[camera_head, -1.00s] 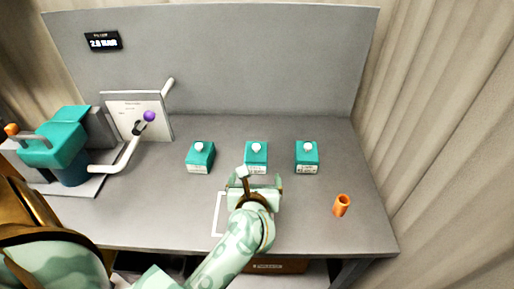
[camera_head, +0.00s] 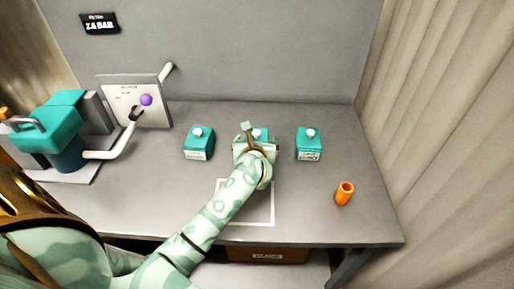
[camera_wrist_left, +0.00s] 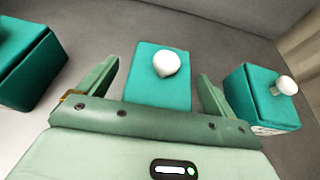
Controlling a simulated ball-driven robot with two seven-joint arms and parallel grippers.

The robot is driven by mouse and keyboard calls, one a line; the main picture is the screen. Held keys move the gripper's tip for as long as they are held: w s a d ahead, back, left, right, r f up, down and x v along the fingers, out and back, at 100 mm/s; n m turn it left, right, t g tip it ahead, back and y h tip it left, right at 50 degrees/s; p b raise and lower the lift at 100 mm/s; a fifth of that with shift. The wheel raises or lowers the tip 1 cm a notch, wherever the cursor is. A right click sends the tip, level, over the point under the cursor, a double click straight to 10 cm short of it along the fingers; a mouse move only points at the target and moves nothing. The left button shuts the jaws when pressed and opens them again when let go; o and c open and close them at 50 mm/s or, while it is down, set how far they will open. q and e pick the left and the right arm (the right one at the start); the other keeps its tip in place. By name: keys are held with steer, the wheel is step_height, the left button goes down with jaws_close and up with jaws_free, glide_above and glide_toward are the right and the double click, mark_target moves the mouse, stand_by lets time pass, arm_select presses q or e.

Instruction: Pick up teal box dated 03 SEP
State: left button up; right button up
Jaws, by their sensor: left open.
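Three teal boxes with white knobs on top stand in a row on the grey table: a left one (camera_head: 199,149), a middle one (camera_head: 264,132) and a right one (camera_head: 308,147). Pale labels show on the fronts of the left and right ones, but I cannot read any date. My left gripper (camera_head: 256,145) is at the middle box and partly hides it. In the left wrist view, its open fingers (camera_wrist_left: 157,72) stand on either side of the near part of the middle box (camera_wrist_left: 150,92), with gaps visible. My right gripper is not in view.
An orange cup (camera_head: 344,194) stands at the right of the table. A teal machine (camera_head: 52,130) with a pipe and a white panel (camera_head: 120,93) stand at the left. A white outline (camera_head: 272,205) marks the table in front. A wall rises behind the boxes.

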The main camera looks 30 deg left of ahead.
arm_select(q)
steer(key=shift+w+a+f, duration=0.3)
steer(key=shift+w+a, duration=0.05)
steer(key=shift+w, duration=0.2)
steer(key=shift+s+r, duration=0.1)
steer(key=c, duration=1.1)
